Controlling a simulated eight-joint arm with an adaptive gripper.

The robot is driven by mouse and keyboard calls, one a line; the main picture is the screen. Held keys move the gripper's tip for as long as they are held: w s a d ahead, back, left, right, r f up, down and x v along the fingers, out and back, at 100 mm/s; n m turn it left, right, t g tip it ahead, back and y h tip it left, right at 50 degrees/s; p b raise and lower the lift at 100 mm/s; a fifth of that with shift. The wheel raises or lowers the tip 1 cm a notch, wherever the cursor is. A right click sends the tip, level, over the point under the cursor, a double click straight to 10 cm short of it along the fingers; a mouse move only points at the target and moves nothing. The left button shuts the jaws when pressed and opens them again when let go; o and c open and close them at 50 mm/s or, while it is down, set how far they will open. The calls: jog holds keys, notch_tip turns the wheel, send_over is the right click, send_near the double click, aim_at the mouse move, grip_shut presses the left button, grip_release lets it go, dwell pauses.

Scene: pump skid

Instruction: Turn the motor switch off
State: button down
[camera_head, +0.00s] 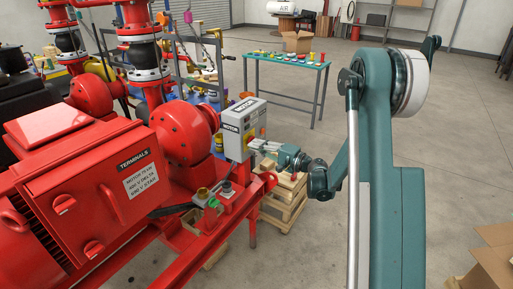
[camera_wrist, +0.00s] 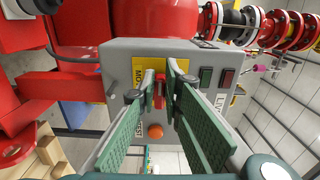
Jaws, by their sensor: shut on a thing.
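The grey motor switch box (camera_head: 237,139) stands on the red skid, labelled MOTOR on its top. In the wrist view the grey box (camera_wrist: 117,68) appears turned sideways, with a yellow plate (camera_wrist: 147,66) on its face. A red switch handle (camera_wrist: 160,89) sits in front of the plate. My gripper (camera_wrist: 163,78) has its green padded fingers on both sides of this handle and is shut on it. In the head view my gripper (camera_head: 267,150) reaches the box's face from the right; the handle is hidden there.
An orange button (camera_wrist: 155,131) is just beside the handle. Green (camera_wrist: 206,76) and red (camera_wrist: 227,78) buttons are on the same face. The red motor (camera_head: 75,185) stands left of the box. A wooden pallet (camera_head: 288,205) lies below my gripper. A teal table (camera_head: 288,62) is behind.

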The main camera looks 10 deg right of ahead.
jog(key=c, duration=2.5)
grip_release()
jog(key=v, duration=1.2)
